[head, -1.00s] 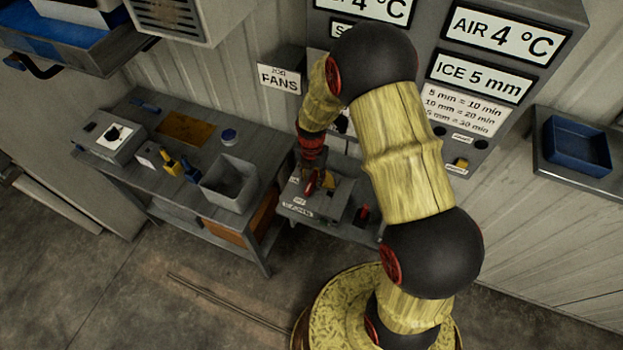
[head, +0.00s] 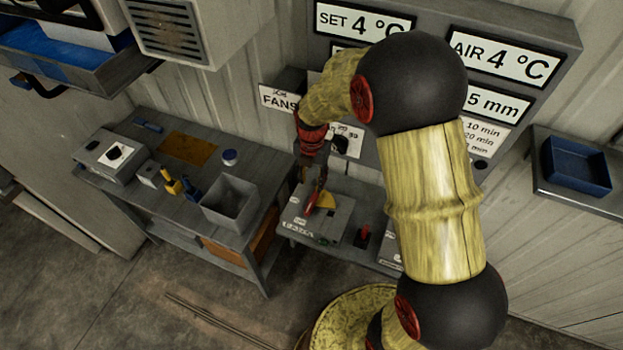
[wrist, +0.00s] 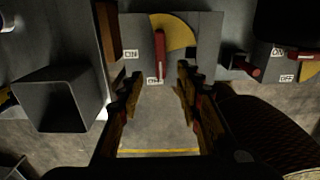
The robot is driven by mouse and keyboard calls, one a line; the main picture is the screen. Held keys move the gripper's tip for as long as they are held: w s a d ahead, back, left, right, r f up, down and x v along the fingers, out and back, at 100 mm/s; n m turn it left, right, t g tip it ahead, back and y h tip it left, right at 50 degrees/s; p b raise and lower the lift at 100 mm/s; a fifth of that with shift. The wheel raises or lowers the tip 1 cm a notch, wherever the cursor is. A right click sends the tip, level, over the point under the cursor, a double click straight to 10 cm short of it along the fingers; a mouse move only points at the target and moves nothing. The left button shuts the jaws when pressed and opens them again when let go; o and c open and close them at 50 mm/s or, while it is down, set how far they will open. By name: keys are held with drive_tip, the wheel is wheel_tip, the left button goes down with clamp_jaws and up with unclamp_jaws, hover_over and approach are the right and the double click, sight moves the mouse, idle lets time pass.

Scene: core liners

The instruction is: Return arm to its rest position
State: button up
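My gripper (head: 314,186) hangs above the grey switch panel (head: 338,215) at the foot of the control cabinet. In the wrist view the two fingers of my gripper (wrist: 157,95) stand wide apart with nothing between them. Beyond them is a red lever (wrist: 160,55) on a yellow quarter disc (wrist: 181,35), with ON and OFF labels beside it. The lever (head: 312,205) also shows in the head view, partly behind the fingers. My arm hides part of the cabinet.
A grey workbench (head: 140,190) on the left holds an open grey bin (head: 230,205) and small tools. A second red lever (head: 362,235) stands right of the panel. A shelf with a blue tray (head: 577,167) is at the right. The floor in front is mostly clear.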

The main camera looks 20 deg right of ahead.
idle(0.3)
drive_tip(key=s+a+r+m+t+b, duration=0.1)
drive_tip(key=s+r+m+t+b, duration=0.1)
drive_tip(key=s+r+m+b, duration=0.3)
drive_tip(key=s+a+r+m+t+b, duration=0.1)
drive_tip(key=s+r+m+t+b, duration=0.2)
drive_tip(key=s+r+m, duration=0.9)
drive_tip(key=s+m+b, duration=0.2)
drive_tip(key=s+m, duration=0.3)
drive_tip(key=m, duration=0.5)
drive_tip(key=shift+s+r+t, duration=0.3)
drive_tip(key=shift+r, duration=0.05)
